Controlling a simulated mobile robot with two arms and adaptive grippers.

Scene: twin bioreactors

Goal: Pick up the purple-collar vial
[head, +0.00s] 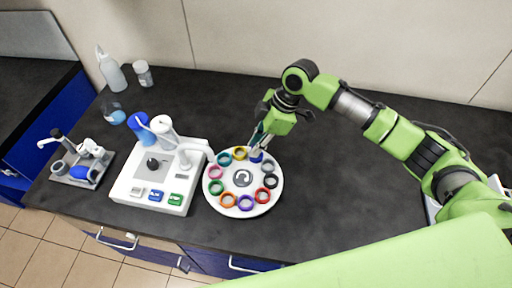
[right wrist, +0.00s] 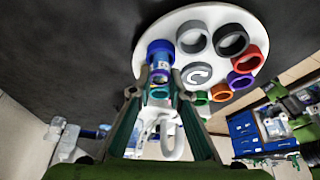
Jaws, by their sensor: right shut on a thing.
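The round white carousel (head: 242,208) carries a ring of coloured collars. A purple collar (head: 246,202) is on its near side, and it also shows in the right wrist view (right wrist: 241,81). My right gripper (head: 259,146) is at the far side of the carousel, apart from that purple collar. In the right wrist view its fingers (right wrist: 160,78) are shut on a vial with a blue collar (right wrist: 160,47); the vial's pale labelled body shows between them. I cannot tell whether this vial is lifted clear of its place. My left gripper is not in view.
A white control unit (head: 150,183) with a knob and coloured buttons stands left of the carousel. Further left is a small grey stand (head: 82,168). A wash bottle (head: 111,70) and a jar (head: 143,74) stand at the back. The dark bench (head: 335,180) right of the carousel is clear.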

